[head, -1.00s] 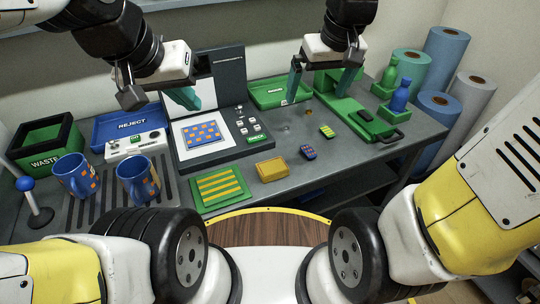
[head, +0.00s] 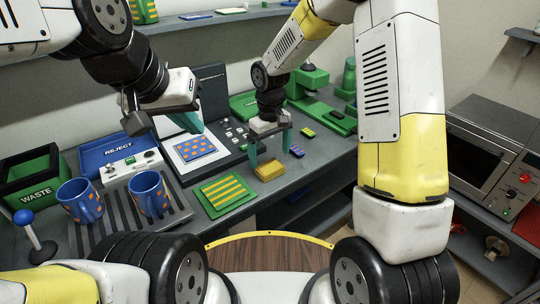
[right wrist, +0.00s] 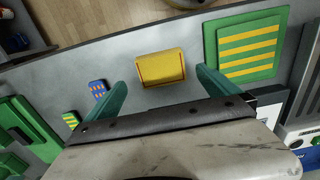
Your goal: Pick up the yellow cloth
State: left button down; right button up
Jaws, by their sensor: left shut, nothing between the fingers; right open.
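The yellow cloth (head: 269,170) is a small folded block lying on the grey workbench, right of the green-and-yellow striped mat. It also shows in the right wrist view (right wrist: 160,67), in front of and between the fingers. My right gripper (head: 270,150) is open and empty, just above and behind the cloth, with its fingers pointing down. In the right wrist view the right gripper (right wrist: 160,98) does not appear to touch the cloth. My left gripper (head: 190,122) is shut and empty, above the printed sheet on the press.
The striped mat (head: 226,195) lies left of the cloth. Two blue mugs (head: 150,194) stand on the slotted tray (head: 178,218) at left. Two small patterned blocks (head: 297,152) lie right of the gripper. The bench's front edge is close to the cloth.

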aim_at(270, 166)
notch_tip(270, 166, down, 4)
jog(key=shift+s+a+f, duration=0.1)
jog(key=shift+f, duration=0.1)
jog(key=shift+c, duration=0.2)
jog(key=c, duration=1.5)
jog(key=shift+r, duration=0.1)
